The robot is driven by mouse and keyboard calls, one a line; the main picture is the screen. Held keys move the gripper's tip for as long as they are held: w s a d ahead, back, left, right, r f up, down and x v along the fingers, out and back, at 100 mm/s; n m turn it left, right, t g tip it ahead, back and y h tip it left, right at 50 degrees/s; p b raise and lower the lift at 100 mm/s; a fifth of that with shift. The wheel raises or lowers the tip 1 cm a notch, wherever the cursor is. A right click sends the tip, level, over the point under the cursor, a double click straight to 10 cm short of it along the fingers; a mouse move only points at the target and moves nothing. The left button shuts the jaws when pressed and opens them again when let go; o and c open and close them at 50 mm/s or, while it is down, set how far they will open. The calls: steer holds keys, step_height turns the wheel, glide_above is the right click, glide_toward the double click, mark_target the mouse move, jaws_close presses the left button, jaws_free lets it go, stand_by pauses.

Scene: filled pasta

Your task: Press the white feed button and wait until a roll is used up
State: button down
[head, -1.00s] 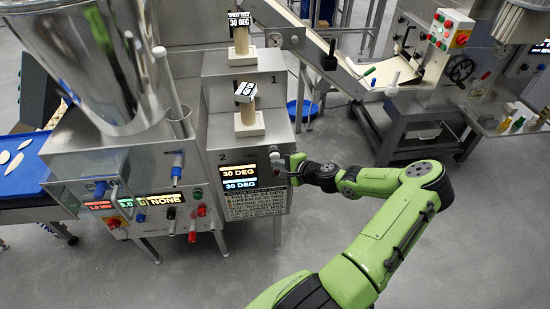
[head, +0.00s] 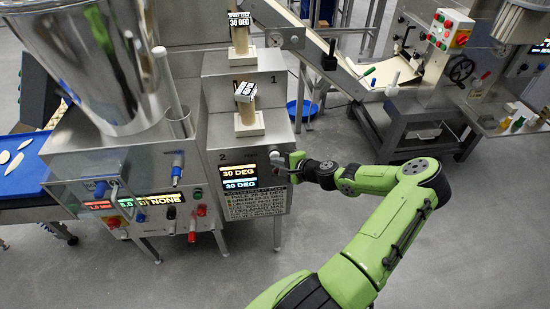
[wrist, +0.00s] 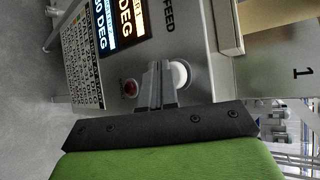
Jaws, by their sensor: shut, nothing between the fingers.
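The white feed button (wrist: 180,74) shows in the wrist view beside the word FEED, on the steel face of the machine. My gripper (wrist: 159,78) is shut and empty. Its fingertips overlap the left edge of the button in that view; I cannot tell whether they touch or press it. In the head view my gripper (head: 285,169) is at the right edge of the steel cabinet (head: 270,90), by its display panel (head: 240,178), which reads 30 DEG. I cannot make out a roll of sheet for certain.
A red button (wrist: 131,87) sits left of my fingers in the wrist view. A control box (head: 125,200) with several knobs is at left. Open grey floor (head: 340,230) lies around my arm.

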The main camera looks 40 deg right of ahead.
steer(key=shift+s+a, duration=0.45)
steer(key=shift+s, duration=0.25)
steer(key=s+a, duration=0.1)
steer(key=s, duration=0.1)
steer(key=s+a, duration=0.2)
stand_by(0.5)
steer(key=shift+d, duration=0.1)
stand_by(0.4)
